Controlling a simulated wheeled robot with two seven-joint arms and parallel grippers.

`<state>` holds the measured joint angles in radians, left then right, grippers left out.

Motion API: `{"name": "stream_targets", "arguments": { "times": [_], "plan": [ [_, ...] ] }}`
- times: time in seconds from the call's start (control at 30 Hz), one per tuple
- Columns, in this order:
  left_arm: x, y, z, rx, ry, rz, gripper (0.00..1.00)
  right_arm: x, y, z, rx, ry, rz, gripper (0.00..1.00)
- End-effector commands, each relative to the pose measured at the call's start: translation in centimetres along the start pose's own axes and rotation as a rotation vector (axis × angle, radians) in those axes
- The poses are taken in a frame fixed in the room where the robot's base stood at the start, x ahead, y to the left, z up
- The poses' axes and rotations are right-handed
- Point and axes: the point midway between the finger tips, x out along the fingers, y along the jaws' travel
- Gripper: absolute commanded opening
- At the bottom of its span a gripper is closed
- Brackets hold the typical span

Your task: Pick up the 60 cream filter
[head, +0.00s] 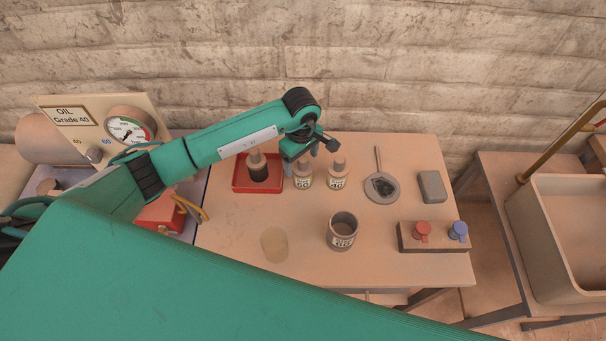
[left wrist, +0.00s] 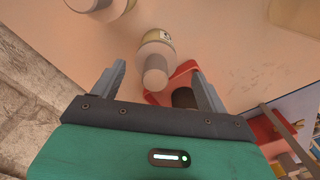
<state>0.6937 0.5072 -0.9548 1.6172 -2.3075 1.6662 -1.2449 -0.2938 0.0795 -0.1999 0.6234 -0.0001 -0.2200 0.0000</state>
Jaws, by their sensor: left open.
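Two small bottle-shaped pieces with cream labelled bodies and grey-brown tops, likely the filters, stand side by side on the table: a left one (head: 303,178) and a right one (head: 337,180). Their label numbers are too small to read, so I cannot tell which is 60. My left gripper (head: 322,148) is above them, open and empty. In the left wrist view its fingers (left wrist: 160,84) are spread, with one labelled piece (left wrist: 157,52) beyond and between them, apart from both. Another piece (left wrist: 92,4) is cut off at the top edge. My right gripper is not visible.
A red tray (head: 238,184) holds a dark piece with a grey top (head: 258,168). A labelled cup (head: 342,232), a round cream patch (head: 274,244), a grey dish (head: 382,188), a grey block (head: 432,187) and a red-and-blue valve block (head: 435,238) are around. A gauge panel (head: 110,125) stands left.

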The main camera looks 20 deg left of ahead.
Motion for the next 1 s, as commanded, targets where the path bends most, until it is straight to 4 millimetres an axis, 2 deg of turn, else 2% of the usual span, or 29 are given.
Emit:
{"name": "stream_targets", "arguments": {
  "times": [0.1, 0.3, 0.53, 0.57, 0.8, 1.0],
  "plan": [
    [1.8, 0.3, 0.0, 0.0, -0.003, -0.002, 0.76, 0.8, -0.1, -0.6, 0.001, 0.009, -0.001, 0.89],
    [4.6, 0.6, -0.2, -0.001, -0.002, -0.002, 0.76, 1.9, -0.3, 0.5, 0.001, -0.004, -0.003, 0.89],
    [4.7, 0.6, -0.3, 0.001, 0.0, -0.001, 0.76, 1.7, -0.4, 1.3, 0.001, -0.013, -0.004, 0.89],
    [4.7, 0.6, -0.3, 0.001, 0.0, -0.001, 0.74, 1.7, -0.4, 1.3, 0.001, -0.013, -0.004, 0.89],
    [4.7, 0.6, -0.3, 0.0, 0.0, -0.001, 0.27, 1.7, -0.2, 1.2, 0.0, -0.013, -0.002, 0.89],
    [4.7, 0.6, -0.3, 0.0, 0.0, -0.001, 0.27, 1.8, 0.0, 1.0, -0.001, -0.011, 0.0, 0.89]
  ]
}}
